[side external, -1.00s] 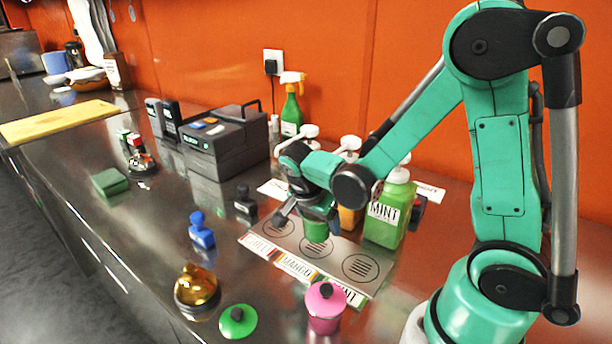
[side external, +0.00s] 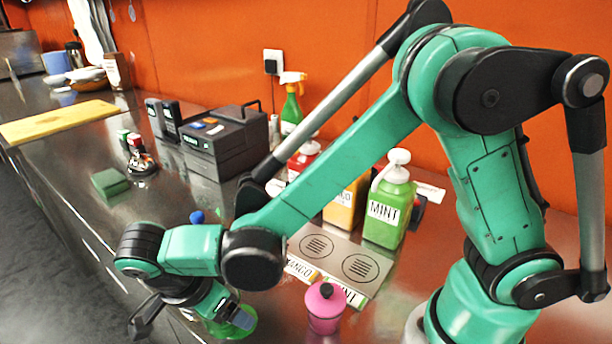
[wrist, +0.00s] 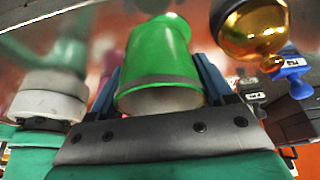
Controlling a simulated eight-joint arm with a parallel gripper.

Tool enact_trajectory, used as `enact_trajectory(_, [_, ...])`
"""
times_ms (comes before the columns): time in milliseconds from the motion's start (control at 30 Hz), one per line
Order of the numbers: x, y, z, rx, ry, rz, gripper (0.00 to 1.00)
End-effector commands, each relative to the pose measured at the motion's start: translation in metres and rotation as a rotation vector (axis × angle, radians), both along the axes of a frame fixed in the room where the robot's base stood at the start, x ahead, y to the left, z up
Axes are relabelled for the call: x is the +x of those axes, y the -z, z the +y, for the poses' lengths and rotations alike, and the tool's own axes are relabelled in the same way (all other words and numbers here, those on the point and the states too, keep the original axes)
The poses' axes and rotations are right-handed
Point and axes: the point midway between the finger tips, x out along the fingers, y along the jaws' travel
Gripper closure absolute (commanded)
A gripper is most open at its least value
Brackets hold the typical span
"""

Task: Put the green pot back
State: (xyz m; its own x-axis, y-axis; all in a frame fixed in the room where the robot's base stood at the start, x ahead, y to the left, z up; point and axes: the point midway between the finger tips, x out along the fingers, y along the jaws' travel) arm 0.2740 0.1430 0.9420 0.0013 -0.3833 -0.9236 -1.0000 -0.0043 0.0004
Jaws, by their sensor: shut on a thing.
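The green pot (wrist: 158,65) sits between the blue fingers of my gripper (wrist: 165,85) in the wrist view, and the gripper is shut on it. Its near end shows a pale round face. In the side view my gripper (side external: 226,317) is low at the front edge of the counter, where a green disc with a black knob lay before. Green shows there below the fingers (side external: 240,331), but I cannot tell pot from disc or whether they touch. A pink pot (side external: 326,310) with a black knob stands just right of the gripper.
A label plate (side external: 335,262) with printed circles lies behind the pink pot. The green mint bottle (side external: 386,215) and other pump bottles stand behind it. A gold dome (wrist: 253,28) and blue stamp (wrist: 290,68) are close to the gripper. A green block (side external: 110,182) lies left.

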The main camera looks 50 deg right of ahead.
Motion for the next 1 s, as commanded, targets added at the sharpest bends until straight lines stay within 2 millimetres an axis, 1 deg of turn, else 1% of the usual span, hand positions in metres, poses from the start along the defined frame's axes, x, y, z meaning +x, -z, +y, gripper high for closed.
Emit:
enact_trajectory(33, [0.0, 0.0, 0.014, -0.001, -0.007, 0.0, 1.0])
enact_trajectory(100, [0.0, 0.0, 0.032, 0.0, -0.005, 0.0, 1.0])
enact_trajectory(200, [0.0, 0.0, 0.054, 0.0, -0.004, 0.001, 1.0])
enact_trajectory(300, [0.0, 0.0, 0.071, 0.0, -0.004, -0.001, 1.0])
enact_trajectory(433, [0.0, 0.0, 0.086, 0.0, 0.0, 0.0, 1.0])
enact_trajectory(533, [0.003, -0.006, 0.087, 0.0, 0.013, 0.0, 1.0])
enact_trajectory(667, [0.011, -0.025, 0.071, 0.0, 0.055, 0.0, 1.0])
enact_trajectory(767, [0.019, -0.049, 0.047, 0.0, 0.108, 0.0, 1.0])
enact_trajectory(867, [0.024, -0.077, 0.015, 0.0, 0.172, -0.001, 1.0])
enact_trajectory(900, [0.025, -0.088, 0.002, 0.0, 0.198, 0.0, 1.0])
enact_trajectory(1000, [0.022, -0.115, -0.032, 0.0, 0.266, 0.0, 1.0])
